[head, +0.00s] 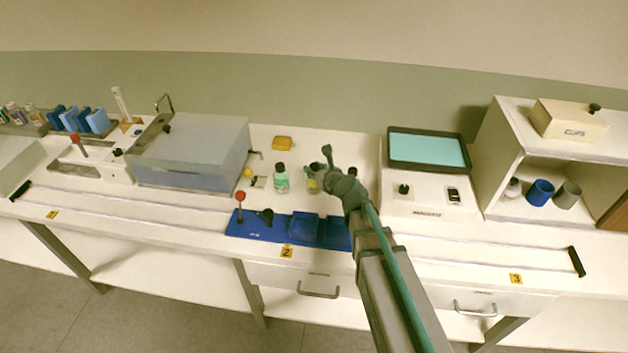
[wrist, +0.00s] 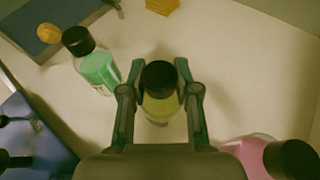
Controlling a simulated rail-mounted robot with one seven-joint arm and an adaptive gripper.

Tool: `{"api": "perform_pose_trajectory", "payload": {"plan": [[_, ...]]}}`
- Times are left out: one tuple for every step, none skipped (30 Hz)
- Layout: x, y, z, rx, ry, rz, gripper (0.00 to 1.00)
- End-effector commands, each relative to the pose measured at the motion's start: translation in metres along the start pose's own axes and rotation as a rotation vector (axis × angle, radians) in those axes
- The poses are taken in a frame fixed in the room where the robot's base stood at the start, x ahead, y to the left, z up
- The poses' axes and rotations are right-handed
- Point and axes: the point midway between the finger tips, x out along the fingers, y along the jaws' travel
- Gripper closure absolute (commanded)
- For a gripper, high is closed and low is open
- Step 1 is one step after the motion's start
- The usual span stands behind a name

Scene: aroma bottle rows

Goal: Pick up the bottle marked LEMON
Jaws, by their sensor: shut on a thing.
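A bottle with yellow liquid and a black cap (wrist: 160,104) stands between the two fingers of my gripper (wrist: 160,92), which is shut on it. In the head view the yellow bottle (head: 312,186) is partly hidden by my gripper (head: 318,172). A bottle with green liquid and a black cap (wrist: 99,70) is to its left, apart from the fingers. A bottle with pink liquid (wrist: 248,153) is at the lower right of the wrist view. No label can be read. I cannot tell whether the yellow bottle touches the bench.
A blue tray (head: 305,228) lies in front of the bottles. A yellow block (head: 282,143) is behind them. A large grey-lidded box (head: 190,150) stands left, and a white device (head: 425,195) stands right. The bench behind the bottles is mostly clear.

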Motion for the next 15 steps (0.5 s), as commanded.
{"api": "perform_pose_trajectory", "payload": {"plan": [[0.0,0.001,-0.003,-0.002,0.005,0.002,1.0],[0.0,0.001,-0.003,-0.002,0.005,0.002,1.0],[0.0,0.001,-0.003,-0.002,0.005,0.003,1.0],[0.0,0.001,-0.003,-0.002,0.005,0.003,1.0],[0.0,0.001,-0.003,-0.003,0.005,0.003,1.0],[0.0,0.001,-0.002,-0.003,0.005,0.003,1.0],[-0.001,0.001,-0.001,-0.003,0.005,0.003,1.0],[-0.001,0.001,0.0,-0.003,0.005,0.003,1.0],[-0.002,0.001,0.001,-0.002,0.004,0.003,1.0],[-0.002,0.001,0.003,-0.002,0.004,0.003,1.0],[-0.003,0.001,0.005,-0.002,0.003,0.002,1.0],[-0.004,0.001,0.008,-0.003,0.002,0.002,1.0],[-0.005,0.0,0.01,-0.003,0.002,0.001,1.0],[-0.006,0.0,0.013,-0.002,0.002,0.001,1.0],[-0.008,0.0,0.018,-0.003,0.001,0.001,1.0]]}}
